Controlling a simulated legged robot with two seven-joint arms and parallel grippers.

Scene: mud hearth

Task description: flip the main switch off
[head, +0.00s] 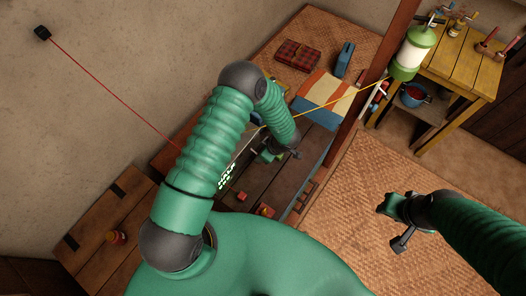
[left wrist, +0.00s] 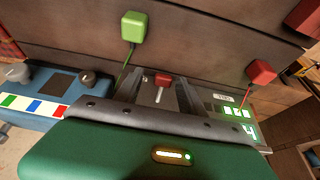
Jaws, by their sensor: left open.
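In the left wrist view a small switch with a red cap and a pale lever (left wrist: 162,82) stands on a dark panel. My left gripper (left wrist: 159,90) is open, with its two grey fingers on either side of the lever. I cannot tell whether they touch it. A lit display with green digits (left wrist: 236,113) is to the right; it also shows in the head view (head: 226,176). In the head view my left arm hides the switch. My right gripper (head: 391,207) hangs over the woven mat, away from the panel; its jaw opening is unclear.
A green block (left wrist: 134,27) and a red block (left wrist: 261,72) with wires are near the panel. A blue box with knobs (left wrist: 40,88) is at the left. The woven mat (head: 350,205) is mostly clear.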

